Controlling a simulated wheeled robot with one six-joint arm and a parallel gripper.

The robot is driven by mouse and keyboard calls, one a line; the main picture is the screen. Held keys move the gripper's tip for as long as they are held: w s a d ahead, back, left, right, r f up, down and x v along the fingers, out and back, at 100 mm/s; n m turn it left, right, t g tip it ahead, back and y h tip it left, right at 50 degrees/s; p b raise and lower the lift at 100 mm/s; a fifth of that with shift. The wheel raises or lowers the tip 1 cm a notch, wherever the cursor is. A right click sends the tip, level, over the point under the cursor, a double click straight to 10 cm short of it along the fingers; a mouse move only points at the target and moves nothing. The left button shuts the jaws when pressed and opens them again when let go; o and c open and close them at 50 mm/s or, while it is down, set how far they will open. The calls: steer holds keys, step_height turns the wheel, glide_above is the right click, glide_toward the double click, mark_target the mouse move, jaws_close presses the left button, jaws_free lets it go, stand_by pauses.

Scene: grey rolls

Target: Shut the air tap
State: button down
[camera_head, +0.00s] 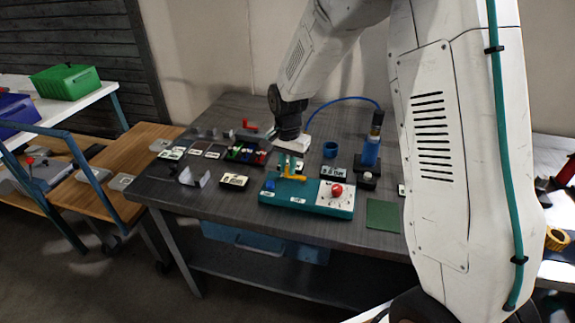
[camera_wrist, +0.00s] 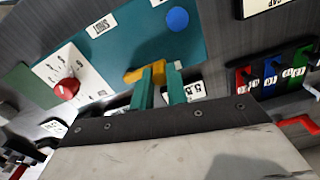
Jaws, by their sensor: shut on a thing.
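The air tap is on a teal panel (camera_head: 305,200) on the table, and its handle is a yellow lever (camera_head: 296,178). In the wrist view the yellow lever (camera_wrist: 133,77) lies at the panel's (camera_wrist: 140,45) near edge, its end between my teal fingers. My gripper (camera_wrist: 160,75) is shut on the lever, and the fingers hide part of it. A blue round part (camera_wrist: 177,19) and a red knob on a white dial (camera_wrist: 67,89) are on the same panel.
A blue bottle-like part (camera_head: 370,152) with a hose stands behind the panel, near a blue cup (camera_head: 330,149). A tray with coloured slots (camera_head: 245,155) is to the left. A green mat (camera_head: 383,215) lies to the right.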

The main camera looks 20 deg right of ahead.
steer(key=shift+a, duration=0.1)
steer(key=n, duration=0.1)
steer(key=s+n, duration=0.1)
steer(key=n, duration=0.3)
steer(key=shift+s+a, duration=0.35)
steer(key=shift+s, duration=0.05)
steer(key=s+n, duration=0.1)
steer(key=n, duration=0.1)
steer(key=s+n, duration=0.1)
steer(key=n, duration=0.2)
steer(key=shift+s, duration=0.15)
steer(key=n, duration=0.1)
steer(key=s+n, duration=0.1)
steer(key=n, duration=0.1)
steer(key=d+n, duration=0.1)
steer(key=shift+s+n, duration=0.3)
steer(key=shift+n, duration=0.1)
steer(key=shift+s+d+n, duration=0.2)
steer(key=shift+s+n, duration=0.05)
steer(key=shift+n, duration=0.55)
steer(key=shift+s+d+n, duration=0.2)
steer(key=shift+n, duration=0.6)
steer(key=c, duration=1.4)
jaws_free()
